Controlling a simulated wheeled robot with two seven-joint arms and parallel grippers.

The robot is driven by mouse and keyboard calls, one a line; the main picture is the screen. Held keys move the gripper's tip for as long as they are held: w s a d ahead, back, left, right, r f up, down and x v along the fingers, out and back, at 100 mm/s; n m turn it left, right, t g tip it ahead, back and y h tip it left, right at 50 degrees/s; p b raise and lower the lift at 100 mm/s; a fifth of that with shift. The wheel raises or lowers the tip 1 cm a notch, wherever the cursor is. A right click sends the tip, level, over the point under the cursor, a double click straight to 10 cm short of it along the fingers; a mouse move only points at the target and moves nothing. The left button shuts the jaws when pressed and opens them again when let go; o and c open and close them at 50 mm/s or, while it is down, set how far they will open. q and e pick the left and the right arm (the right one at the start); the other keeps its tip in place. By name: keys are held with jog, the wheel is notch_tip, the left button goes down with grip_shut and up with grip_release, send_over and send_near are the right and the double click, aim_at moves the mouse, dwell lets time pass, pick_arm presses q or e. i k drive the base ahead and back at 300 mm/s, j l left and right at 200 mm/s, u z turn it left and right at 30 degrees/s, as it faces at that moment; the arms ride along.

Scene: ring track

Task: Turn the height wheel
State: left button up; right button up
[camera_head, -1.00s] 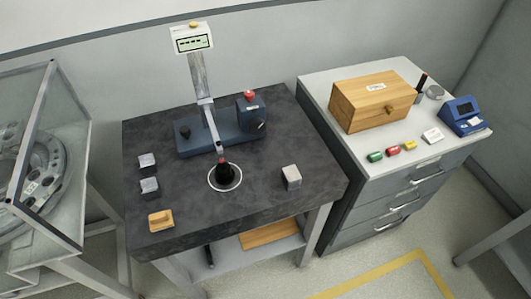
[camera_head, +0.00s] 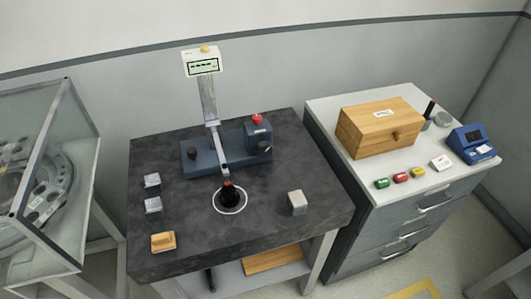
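A gauge stand with a blue base (camera_head: 215,157) stands on the dark stone table. Its upright metal column (camera_head: 208,100) carries a white display head (camera_head: 202,63) with a yellow top button. A dark round knob (camera_head: 192,153) sits at the left of the base. A blue block (camera_head: 257,137) at the right has a red knob (camera_head: 257,119) on top and a dark wheel-like part (camera_head: 265,147) on its side. I cannot tell which of these is the height wheel. A black probe piece (camera_head: 230,195) stands inside a white ring. Neither gripper is in view.
Several small blocks lie on the stone table (camera_head: 190,255), including a grey cube (camera_head: 297,203) and a wooden block (camera_head: 163,242). A drawer cabinet (camera_head: 400,225) at the right bears a wooden box (camera_head: 380,127) and a blue device (camera_head: 471,144). A glass case (camera_head: 60,220) stands at the left.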

aim_at(262, 149)
jog(key=l+u, duration=0.1)
jog(key=l, duration=0.35)
jog(key=k+l+u, duration=0.1)
jog(key=l, duration=0.35)
jog(key=k+l+u, duration=0.15)
jog(key=l, duration=0.3)
jog(key=l+u, duration=0.1)
jog(key=l, duration=0.3)
jog(key=k+l+u, duration=0.1)
jog(key=l, duration=0.35)
jog(key=k+l+u, duration=0.1)
jog(key=l, duration=0.3)
jog(key=k, duration=0.1)
